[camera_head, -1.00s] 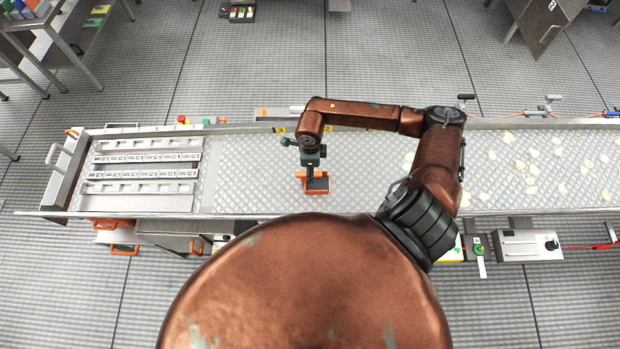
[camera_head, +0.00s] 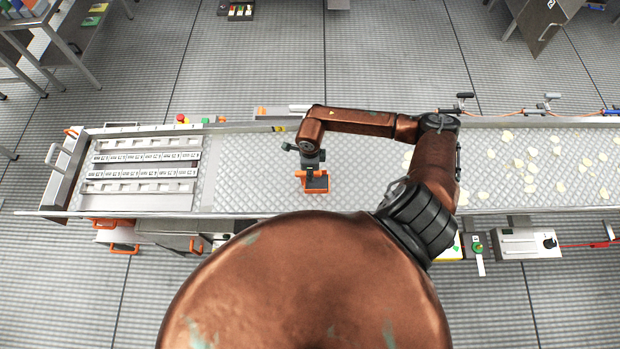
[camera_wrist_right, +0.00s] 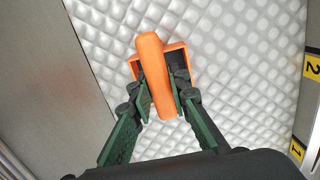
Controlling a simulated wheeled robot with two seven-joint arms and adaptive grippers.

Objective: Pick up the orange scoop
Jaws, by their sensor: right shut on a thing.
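The orange scoop (camera_head: 316,184) is at the middle of the dimpled metal conveyor (camera_head: 250,165) in the head view. In the right wrist view the scoop (camera_wrist_right: 152,70) shows its long orange handle, with a dark-looking hollow body behind it. My right gripper (camera_wrist_right: 160,112) has its two green fingers on either side of the handle, shut on it. In the head view my right gripper (camera_head: 311,165) is directly over the scoop. Whether the scoop still touches the surface I cannot tell. My left gripper is not in view.
A slotted metal tray (camera_head: 140,172) with labelled rows lies at the conveyor's left end. Pale round chips (camera_head: 540,170) lie scattered on the right part. Raised rails edge the conveyor. The surface around the scoop is clear.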

